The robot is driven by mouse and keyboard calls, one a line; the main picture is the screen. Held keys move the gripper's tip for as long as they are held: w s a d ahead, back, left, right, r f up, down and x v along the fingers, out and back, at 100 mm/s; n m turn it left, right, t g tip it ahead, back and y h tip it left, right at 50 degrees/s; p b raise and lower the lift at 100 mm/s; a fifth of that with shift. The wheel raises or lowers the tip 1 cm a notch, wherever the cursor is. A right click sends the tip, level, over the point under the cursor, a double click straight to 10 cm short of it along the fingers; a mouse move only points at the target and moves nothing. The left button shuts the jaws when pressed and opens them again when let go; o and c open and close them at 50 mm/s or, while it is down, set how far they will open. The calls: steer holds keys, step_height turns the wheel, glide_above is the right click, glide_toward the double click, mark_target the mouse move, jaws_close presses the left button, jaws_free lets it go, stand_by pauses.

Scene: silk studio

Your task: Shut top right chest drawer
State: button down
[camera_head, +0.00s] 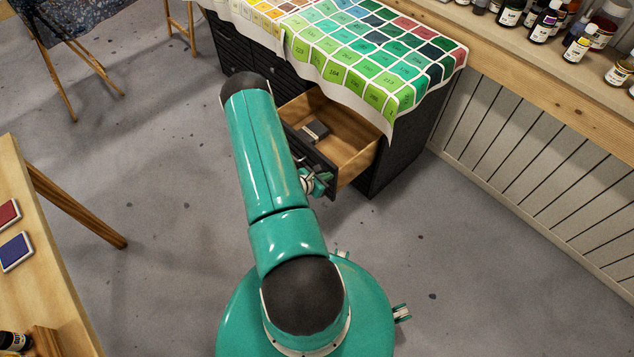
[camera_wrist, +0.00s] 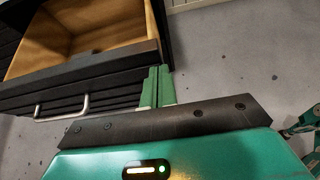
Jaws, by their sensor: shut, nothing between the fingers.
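The black chest (camera_head: 398,165) stands in the upper middle of the head view. In the head view my arm partly hides the drawer front and the gripper.
A cloth of numbered colour squares (camera_head: 350,55) covers the chest top and hangs over its edge. A shelf with several bottles (camera_head: 560,60) runs along the right wall. A wooden table (camera_head: 45,290) stands at lower left. The grey floor (camera_head: 480,260) right of me is clear.

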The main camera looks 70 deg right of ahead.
steer(key=shift+s+d, duration=0.15)
steer(key=shift+d, duration=0.25)
steer(key=shift+s+d, duration=0.1)
steer(key=shift+d, duration=0.05)
steer(key=s+d, duration=0.5)
steer(key=d, duration=0.5)
steer(key=s+d, duration=0.5)
steer(key=d, duration=0.4)
steer(key=shift+d, duration=0.4)
